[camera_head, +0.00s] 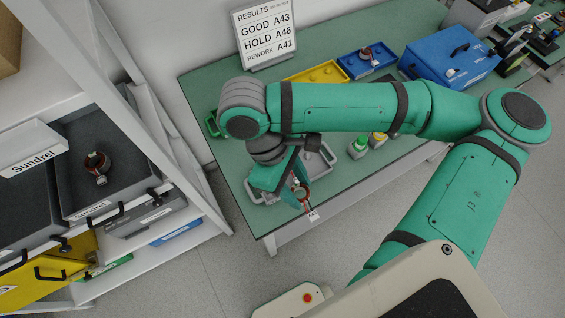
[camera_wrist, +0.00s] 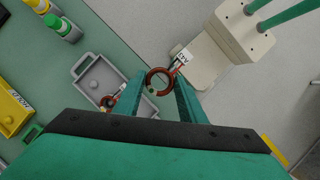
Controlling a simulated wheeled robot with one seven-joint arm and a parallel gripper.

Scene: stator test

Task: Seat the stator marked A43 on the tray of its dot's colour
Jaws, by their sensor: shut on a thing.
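My gripper (camera_head: 299,186) is shut on a copper-coloured ring stator (camera_head: 304,196). It holds the stator past the near-left edge of the green table. In the wrist view the stator (camera_wrist: 148,78) sits between the fingertips (camera_wrist: 160,84), with a white tag (camera_wrist: 181,58) that seems to read A43. A small pale green spot shows on its lower side; I cannot be sure it is the dot. A yellow tray (camera_head: 301,77) and a blue tray (camera_head: 350,72) holding a stator (camera_head: 367,53) lie at the back. A green tray (camera_head: 211,124) is partly hidden by my arm.
A grey handled tray (camera_wrist: 85,82) holds another stator (camera_wrist: 107,103). Green-capped and yellow-capped bottles (camera_head: 358,147) stand beside it. A results sign (camera_head: 265,33) reads GOOD A43, HOLD A46, REWORK A41. A blue case (camera_head: 450,62) stands right. A shelf drawer at left holds a stator (camera_head: 96,163).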

